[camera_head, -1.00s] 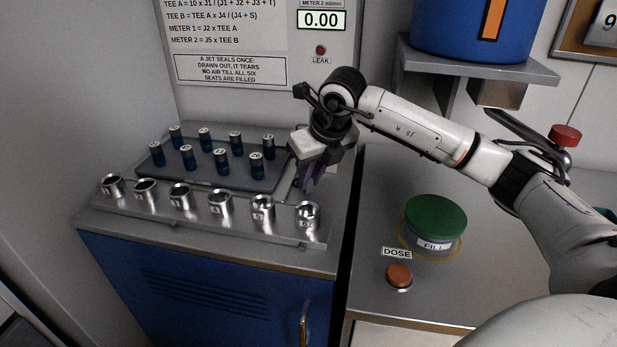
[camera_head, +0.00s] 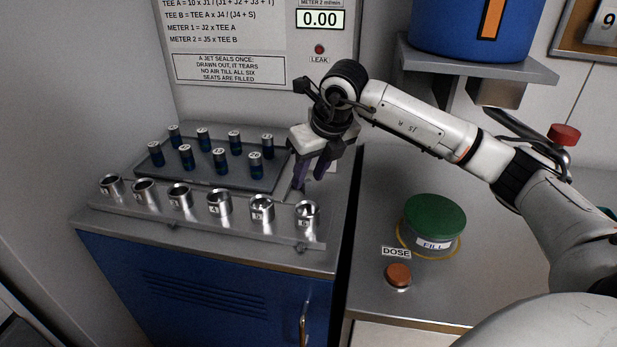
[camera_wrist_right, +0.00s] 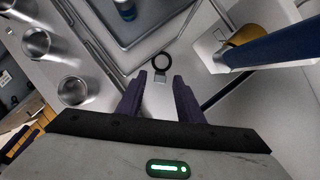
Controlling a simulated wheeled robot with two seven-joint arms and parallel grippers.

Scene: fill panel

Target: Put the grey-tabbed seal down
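The seal (camera_wrist_right: 161,61) shows in the right wrist view as a small black ring with a pale grey tab that reaches back between my fingers. It appears to lie on the metal counter, just beyond the fingertips. My right gripper (camera_wrist_right: 160,80) is open, with one finger on each side of the tab and visible gaps. In the head view my right gripper (camera_head: 312,181) points down with its fingers spread, behind the right end of the row of seats. The seal cannot be made out clearly there.
A metal rail (camera_head: 160,217) carries several numbered cup seats, close in front of my right gripper. A grey tray (camera_head: 222,179) with several blue jets stands behind it. To the right are a green-lidded FILL tub (camera_head: 436,217) and a DOSE button (camera_head: 398,275). The LEAK lamp (camera_head: 319,49) is dark red.

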